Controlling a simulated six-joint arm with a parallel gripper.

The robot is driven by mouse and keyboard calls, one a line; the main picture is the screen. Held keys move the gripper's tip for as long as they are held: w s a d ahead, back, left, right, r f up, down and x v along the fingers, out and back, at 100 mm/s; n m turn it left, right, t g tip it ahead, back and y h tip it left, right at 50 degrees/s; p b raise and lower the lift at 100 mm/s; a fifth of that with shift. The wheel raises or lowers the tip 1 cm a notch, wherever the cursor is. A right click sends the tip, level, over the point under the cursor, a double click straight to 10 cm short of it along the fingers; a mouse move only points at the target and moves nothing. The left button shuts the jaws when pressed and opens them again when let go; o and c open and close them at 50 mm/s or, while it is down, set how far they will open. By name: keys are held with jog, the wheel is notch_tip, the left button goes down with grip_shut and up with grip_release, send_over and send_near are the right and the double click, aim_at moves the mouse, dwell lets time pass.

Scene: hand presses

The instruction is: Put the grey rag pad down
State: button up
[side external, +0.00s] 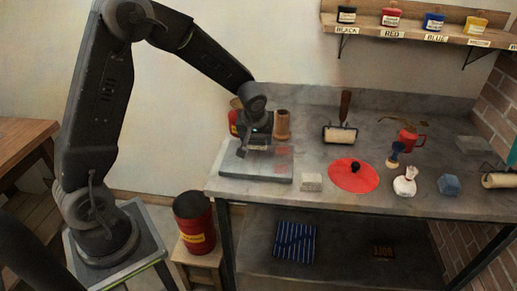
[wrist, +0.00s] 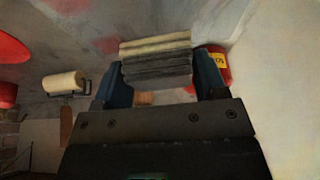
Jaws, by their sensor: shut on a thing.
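The grey rag pad (wrist: 155,62) looks like a layered grey block, paler along one edge. It sits between the two blue fingers of my gripper (wrist: 162,78) in the wrist view, and the gripper is shut on it. In the side view my gripper (side external: 243,151) points down over the inking slab (side external: 258,176) at the left end of the bench. The held pad is not clear in that view, and I cannot tell whether it touches the slab.
A wooden cylinder (side external: 282,125) and a red can (side external: 233,122) stand close behind my gripper. A pale block (side external: 311,182), a red disc (side external: 352,175) with a dark knob and a roller (side external: 340,134) lie to the right. A blue block (side external: 449,185) is farther right.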

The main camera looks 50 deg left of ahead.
aim_at(259, 148)
jog(key=shift+w+d+f, duration=0.15)
jog(key=shift+d+f, duration=0.05)
jog(key=shift+f, duration=1.95)
jog(key=shift+f, duration=0.1)
jog(key=o, duration=0.8)
jog(key=shift+o, duration=0.2)
jog(key=v, duration=1.2)
jog(key=s+d+r+m+h, duration=0.1)
jog(key=s+d+r+m, duration=0.1)
jog(key=s, duration=0.5)
jog(key=s+d+r+m+t+h, duration=0.1)
jog(key=s+d+r+m, duration=0.2)
jog(key=s, duration=0.4)
jog(key=s+d+r+m+t+h, duration=0.1)
jog(key=s+d+r+m, duration=0.2)
jog(key=s, duration=0.4)
notch_tip(259, 148, up, 3)
jog(key=shift+f+m, duration=0.25)
jog(key=shift+m, duration=0.25)
